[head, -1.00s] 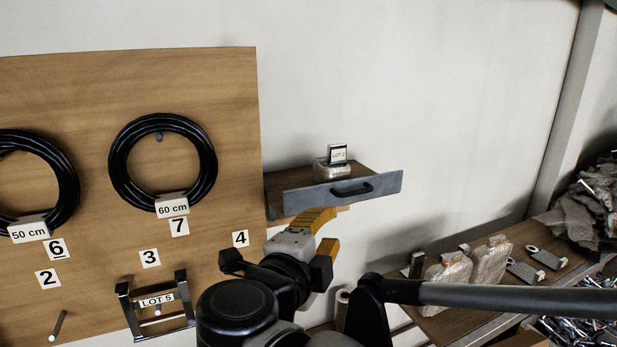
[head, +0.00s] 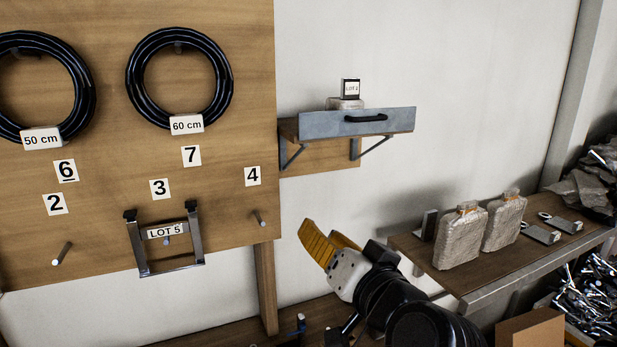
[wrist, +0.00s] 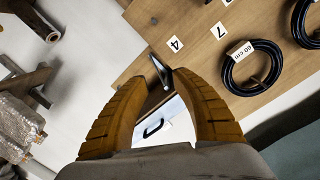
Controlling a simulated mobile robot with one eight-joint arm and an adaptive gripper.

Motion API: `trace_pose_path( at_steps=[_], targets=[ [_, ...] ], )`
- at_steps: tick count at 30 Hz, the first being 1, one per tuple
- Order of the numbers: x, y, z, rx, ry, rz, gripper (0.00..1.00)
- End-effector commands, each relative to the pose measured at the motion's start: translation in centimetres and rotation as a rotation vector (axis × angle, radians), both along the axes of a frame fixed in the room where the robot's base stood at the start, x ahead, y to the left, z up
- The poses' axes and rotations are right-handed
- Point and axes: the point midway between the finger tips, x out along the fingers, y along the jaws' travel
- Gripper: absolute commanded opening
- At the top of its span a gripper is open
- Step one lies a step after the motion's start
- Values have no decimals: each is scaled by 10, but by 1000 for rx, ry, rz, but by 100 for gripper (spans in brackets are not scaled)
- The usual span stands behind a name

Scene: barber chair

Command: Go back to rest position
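My gripper (head: 322,232), with yellow fingers and a light body, is raised in front of the wall in the head view, below the small shelf. In the wrist view its two ribbed yellow fingers (wrist: 158,78) stand apart with a gap between the tips. No held object shows in the gap; the drawer front and a bracket appear behind it. My black arm runs down to the bottom edge of the head view.
A grey drawer front (head: 350,122) is on the wall shelf above my gripper. A wooden board (head: 110,205) with black cable coils (head: 228,80) stands left. A bench (head: 450,275) with wrapped bags (head: 462,238) is right.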

Motion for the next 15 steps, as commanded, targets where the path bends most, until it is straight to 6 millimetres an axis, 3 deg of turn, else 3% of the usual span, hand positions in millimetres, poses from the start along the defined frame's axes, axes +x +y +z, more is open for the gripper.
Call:
trace_pose_path(
  at_steps=[1, 6, 10, 12, 15],
  targets=[
    [-7, -13, -51, -90, 58, 9, 32],
    [-44, -66, -174, -372, 308, 22, 32],
    [-79, -113, -245, -523, 496, -6, 32],
    [-95, -134, -270, -580, 577, -25, 32],
    [-114, -155, -293, -632, 662, -46, 32]
  ],
)
